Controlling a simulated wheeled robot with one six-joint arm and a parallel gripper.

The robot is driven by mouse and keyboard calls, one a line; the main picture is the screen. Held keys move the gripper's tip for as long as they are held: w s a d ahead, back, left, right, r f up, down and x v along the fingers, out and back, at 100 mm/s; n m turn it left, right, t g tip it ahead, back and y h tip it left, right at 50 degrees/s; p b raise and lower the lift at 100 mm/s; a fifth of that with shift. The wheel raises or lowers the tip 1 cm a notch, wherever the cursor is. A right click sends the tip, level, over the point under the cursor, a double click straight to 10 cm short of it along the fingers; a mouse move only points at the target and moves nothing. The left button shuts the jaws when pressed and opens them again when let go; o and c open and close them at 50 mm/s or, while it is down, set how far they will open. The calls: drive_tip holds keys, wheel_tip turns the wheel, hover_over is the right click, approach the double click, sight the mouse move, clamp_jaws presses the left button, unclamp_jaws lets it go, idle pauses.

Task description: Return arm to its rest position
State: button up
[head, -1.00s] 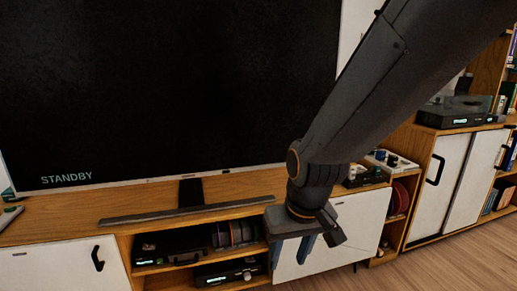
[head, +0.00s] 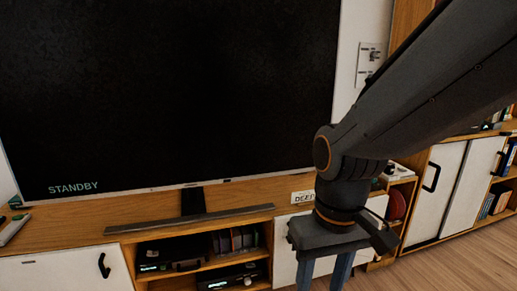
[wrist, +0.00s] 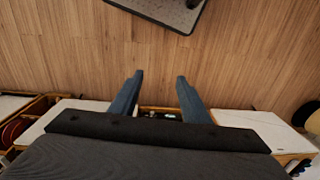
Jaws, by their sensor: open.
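My gripper (head: 325,272) hangs from my arm in front of the right part of the TV cabinet in the head view. Its two blue fingers point down and stand apart, with nothing between them. In the wrist view my gripper (wrist: 157,92) is open and empty over the wood floor (wrist: 230,55). The fingertips are cut off by the lower edge of the head view.
A large dark TV (head: 170,80) reading STANDBY stands on the wooden cabinet (head: 60,236). Shelves below hold devices. White cabinet doors (head: 437,190) stand at right.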

drive_tip(key=d+r+m+p, duration=0.3)
drive_tip(key=d+r+p, duration=0.5)
drive_tip(key=p, duration=0.7)
drive_tip(key=shift+s+d+r+h+p, duration=0.25)
drive_tip(key=shift+s+r+h+p, duration=0.1)
drive_tip(key=shift+r, duration=0.55)
